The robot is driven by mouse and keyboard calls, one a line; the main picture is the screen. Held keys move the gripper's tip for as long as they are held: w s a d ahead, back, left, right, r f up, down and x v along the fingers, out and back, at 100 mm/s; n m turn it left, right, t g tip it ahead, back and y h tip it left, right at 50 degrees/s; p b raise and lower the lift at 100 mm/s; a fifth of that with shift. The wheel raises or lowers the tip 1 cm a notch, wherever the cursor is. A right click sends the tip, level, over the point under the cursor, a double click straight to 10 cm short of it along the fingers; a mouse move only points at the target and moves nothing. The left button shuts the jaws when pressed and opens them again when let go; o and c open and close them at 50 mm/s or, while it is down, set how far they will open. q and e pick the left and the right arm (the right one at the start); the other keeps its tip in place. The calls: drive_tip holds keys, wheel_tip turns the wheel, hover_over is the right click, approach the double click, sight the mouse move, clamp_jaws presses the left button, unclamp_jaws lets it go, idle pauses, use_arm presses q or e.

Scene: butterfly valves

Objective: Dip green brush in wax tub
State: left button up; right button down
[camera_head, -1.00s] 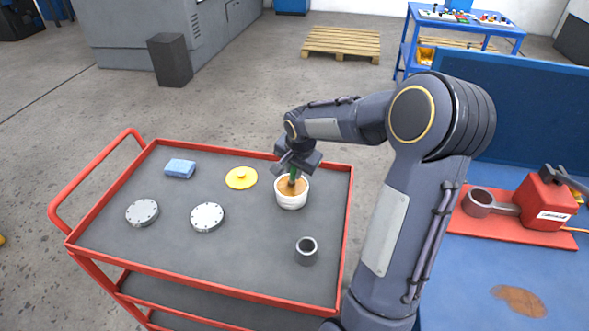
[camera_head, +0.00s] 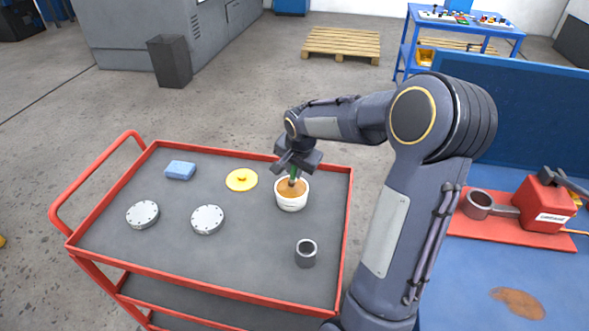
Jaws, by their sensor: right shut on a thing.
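The green brush (camera_head: 294,174) is upright in my right gripper (camera_head: 295,166), which is shut on its handle. The brush's lower end is inside the white wax tub (camera_head: 291,203), over or in the brown-orange wax (camera_head: 287,190); how deep the tip sits I cannot tell. The tub stands on the cart top near its right side. My right gripper is just above the tub's rim. My left gripper is not in view.
The red-framed cart (camera_head: 170,236) also holds a yellow lid (camera_head: 241,179), a blue sponge (camera_head: 180,170), two grey discs (camera_head: 207,219) and a dark hollow cylinder (camera_head: 305,254). A blue bench (camera_head: 480,285) with a red device (camera_head: 543,205) stands at right.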

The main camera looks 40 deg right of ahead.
drive_tip(key=shift+r+p, duration=1.7)
drive_tip(key=shift+r, duration=1.35)
drive_tip(key=shift+f, duration=0.15)
